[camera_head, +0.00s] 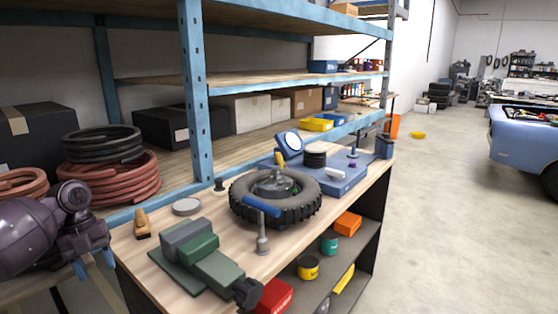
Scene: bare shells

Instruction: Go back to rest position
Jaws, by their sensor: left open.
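My left gripper (93,263) is at the left edge, at the end of my dark purple arm. Its two blue-tipped fingers are apart and point down, with nothing seen between them. It is left of the wooden workbench (150,270) and in front of the coiled hoses, touching nothing that I can make out. My right gripper is not in view.
On the bench are a black tyre (300,212), a green vise (205,262), a blue tray (345,185) and small tools. Red hose coils (135,182) lie behind my left arm. A blue shelf post (195,95) rises behind. Open floor (450,240) and a blue car (525,145) are right.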

